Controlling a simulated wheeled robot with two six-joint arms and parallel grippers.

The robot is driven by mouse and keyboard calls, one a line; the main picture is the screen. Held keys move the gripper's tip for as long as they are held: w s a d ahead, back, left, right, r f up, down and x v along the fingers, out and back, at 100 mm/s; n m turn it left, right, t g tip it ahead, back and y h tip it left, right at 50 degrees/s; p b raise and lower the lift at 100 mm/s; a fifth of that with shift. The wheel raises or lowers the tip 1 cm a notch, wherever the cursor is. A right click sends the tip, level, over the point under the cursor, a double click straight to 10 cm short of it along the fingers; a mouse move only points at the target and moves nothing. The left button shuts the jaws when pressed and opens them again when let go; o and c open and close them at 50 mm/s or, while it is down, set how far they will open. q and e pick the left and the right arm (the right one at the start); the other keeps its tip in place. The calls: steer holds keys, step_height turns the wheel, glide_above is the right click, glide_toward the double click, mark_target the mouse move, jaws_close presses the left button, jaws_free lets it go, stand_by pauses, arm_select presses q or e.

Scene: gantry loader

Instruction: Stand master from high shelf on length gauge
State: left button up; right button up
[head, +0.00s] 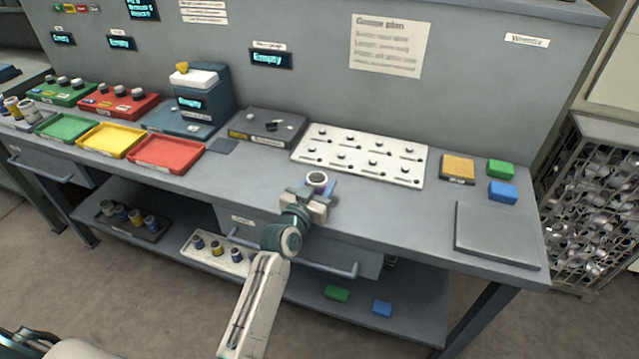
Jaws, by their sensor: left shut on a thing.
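My left gripper (304,204) is shut on a short hollow cylinder (316,179) with a pale rim, dark bore and purplish side. It holds it upright over the bench's front edge; I cannot tell whether it touches the bench. A dark flat gauge block (262,127) stands behind and to the left of it, its top showing small fittings. The display above it reads "Empty". A blue gauge stand (206,98) with a white head and yellow knob is farther left. Labels are too small to tell which is the length gauge. My right gripper is not in view.
A white pegged board (338,171) lies just behind the held cylinder. Green (66,127), yellow (110,140) and red (166,153) trays are at left. A grey plate (497,235) is at right. Below, dark (148,234) and white (207,256) trays hold small cylinders.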

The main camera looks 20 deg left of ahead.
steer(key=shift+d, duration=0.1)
arm_select(q)
steer(key=o, duration=1.2)
steer(key=shift+f, duration=0.1)
steer(key=shift+o, duration=0.2)
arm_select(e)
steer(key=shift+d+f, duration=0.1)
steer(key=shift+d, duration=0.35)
arm_select(q)
steer(key=shift+s, duration=0.35)
steer(key=s+a+b, duration=0.1)
steer(key=s+b, duration=0.1)
steer(key=s, duration=0.9)
steer(key=shift+s+a, duration=0.15)
steer(key=shift+a, duration=0.15)
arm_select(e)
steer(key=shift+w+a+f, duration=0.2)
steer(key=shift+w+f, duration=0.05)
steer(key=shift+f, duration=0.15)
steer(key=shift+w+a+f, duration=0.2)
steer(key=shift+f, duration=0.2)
